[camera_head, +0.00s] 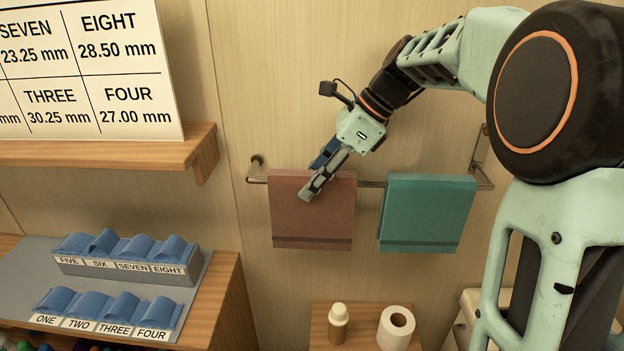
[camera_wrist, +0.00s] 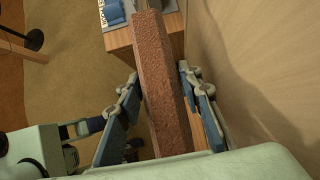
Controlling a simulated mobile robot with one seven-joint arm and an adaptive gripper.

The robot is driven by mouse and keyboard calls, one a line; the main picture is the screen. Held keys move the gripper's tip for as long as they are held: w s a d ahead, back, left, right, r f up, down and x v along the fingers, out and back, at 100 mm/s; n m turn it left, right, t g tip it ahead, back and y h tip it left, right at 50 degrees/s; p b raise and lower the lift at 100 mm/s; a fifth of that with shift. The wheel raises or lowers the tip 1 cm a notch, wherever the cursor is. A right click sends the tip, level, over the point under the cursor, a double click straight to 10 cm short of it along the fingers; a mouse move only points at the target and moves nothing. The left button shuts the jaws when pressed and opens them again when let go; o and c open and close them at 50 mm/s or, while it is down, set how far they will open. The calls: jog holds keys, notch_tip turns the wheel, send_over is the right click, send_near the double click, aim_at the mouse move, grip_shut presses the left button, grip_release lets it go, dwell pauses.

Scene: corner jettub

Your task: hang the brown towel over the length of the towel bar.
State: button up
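The brown towel (camera_head: 310,222) hangs folded over the left part of the metal towel bar (camera_head: 371,184), near its left wall mount. A teal towel (camera_head: 428,212) hangs over the right part of the same bar, with a short bare stretch between them. My gripper (camera_head: 320,174) is at the top of the brown towel, one finger in front of it and the other toward the wall. In the wrist view the brown towel (camera_wrist: 163,90) runs between the two spread fingers. The fingers look open, with narrow gaps beside the towel; contact at the fingertips is unclear.
Below the bar, a small wooden stand (camera_head: 365,340) holds a bottle (camera_head: 338,322) and a paper roll (camera_head: 397,327). A wooden shelf (camera_head: 120,152) with a number sign juts out at upper left. A grey rack (camera_head: 195,290) with blue holders is at lower left.

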jog(key=o, duration=0.4)
